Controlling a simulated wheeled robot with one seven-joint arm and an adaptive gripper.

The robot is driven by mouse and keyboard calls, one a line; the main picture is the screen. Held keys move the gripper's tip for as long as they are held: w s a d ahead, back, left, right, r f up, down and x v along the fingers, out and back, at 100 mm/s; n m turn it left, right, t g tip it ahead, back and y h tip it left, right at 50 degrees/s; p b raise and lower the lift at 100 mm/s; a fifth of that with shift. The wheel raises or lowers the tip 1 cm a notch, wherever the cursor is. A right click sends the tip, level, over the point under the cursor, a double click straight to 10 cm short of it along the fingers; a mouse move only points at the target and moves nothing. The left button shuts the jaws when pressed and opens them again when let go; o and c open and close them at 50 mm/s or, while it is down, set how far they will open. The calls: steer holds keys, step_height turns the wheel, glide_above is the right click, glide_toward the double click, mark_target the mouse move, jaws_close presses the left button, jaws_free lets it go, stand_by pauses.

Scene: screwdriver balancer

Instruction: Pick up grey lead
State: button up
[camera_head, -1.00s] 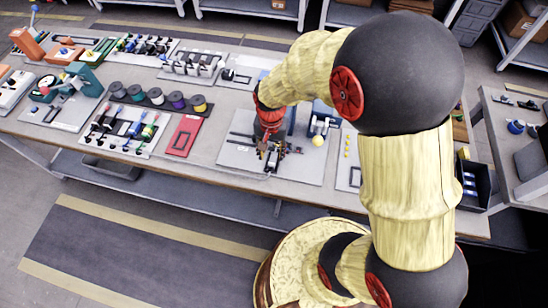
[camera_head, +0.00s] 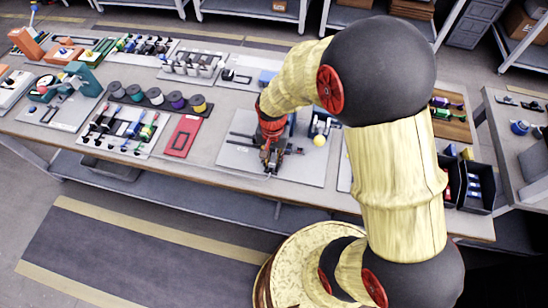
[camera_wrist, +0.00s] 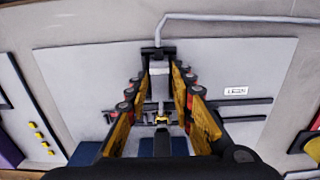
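The grey lead (camera_wrist: 235,17) shows in the wrist view as a thin cable along the far edge of a pale grey board (camera_wrist: 80,70). It bends down toward a dark crosspiece with a pale grey block (camera_wrist: 158,68) below it. My gripper (camera_wrist: 159,62) is over the board, with its yellow-and-black fingers apart on either side of this block. I cannot tell whether they touch it. In the head view my gripper (camera_head: 271,167) is low over the same board (camera_head: 312,172), near its front edge; the lead cannot be made out there.
A yellow ball (camera_head: 320,141) on a blue stand is right of my gripper. A red plate (camera_head: 182,137), a row of spools (camera_head: 157,97) and a tool board (camera_head: 105,142) lie left. Dark bins (camera_head: 476,200) stand right. The table's front edge is close.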

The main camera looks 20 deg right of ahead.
jaws_close()
steer(key=shift+r, duration=0.15)
